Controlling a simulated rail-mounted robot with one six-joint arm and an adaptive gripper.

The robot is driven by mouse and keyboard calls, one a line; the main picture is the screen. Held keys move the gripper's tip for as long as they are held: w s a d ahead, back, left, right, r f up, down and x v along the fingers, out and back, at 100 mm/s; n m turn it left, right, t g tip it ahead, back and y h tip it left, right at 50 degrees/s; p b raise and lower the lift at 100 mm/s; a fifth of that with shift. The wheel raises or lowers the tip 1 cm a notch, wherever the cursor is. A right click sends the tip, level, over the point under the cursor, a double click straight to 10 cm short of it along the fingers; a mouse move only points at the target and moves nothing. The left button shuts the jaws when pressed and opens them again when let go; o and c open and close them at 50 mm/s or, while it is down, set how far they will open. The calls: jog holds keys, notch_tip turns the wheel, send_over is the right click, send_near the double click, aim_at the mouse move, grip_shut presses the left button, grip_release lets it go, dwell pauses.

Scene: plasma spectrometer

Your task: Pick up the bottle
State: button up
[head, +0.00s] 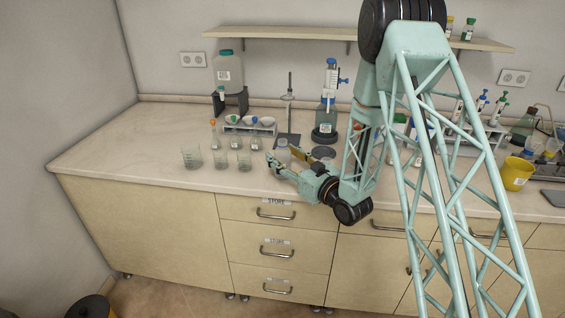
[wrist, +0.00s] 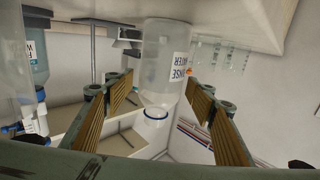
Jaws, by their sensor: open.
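In the wrist view, which is upside down, a clear translucent bottle (wrist: 165,62) with a white label reading "RINSE WATER" appears between my two fingers. A blue ring shows at its neck, low in that picture. My gripper (wrist: 160,88) is open, with a finger to each side of the bottle and gaps visible between. In the head view my gripper (head: 281,161) is low over the bench, pointing left. I cannot clearly make out the labelled bottle there, and my gripper may partly hide it.
Beakers (head: 191,157) and a rack of dishes (head: 249,127) stand to the left of my gripper. A retort stand (head: 290,100) and a blue-topped dispenser bottle (head: 327,105) are behind it. A large green-capped container (head: 228,73) stands farther back. The bench front (head: 120,170) is clear at left.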

aim_at(285, 148)
dwell(0.5)
jog(key=c, duration=1.1)
jog(key=shift+r, duration=0.15)
jog(key=shift+r+p, duration=0.45)
jog(key=shift+r, duration=1.1)
jog(key=shift+s+d+r, duration=0.1)
jog(key=shift+s, duration=0.05)
jog(key=s+d+r+p, duration=0.1)
jog(key=s+d, duration=0.3)
jog(key=s, duration=1.1)
jog(key=shift+d+r, duration=0.15)
jog(key=shift+r, duration=0.05)
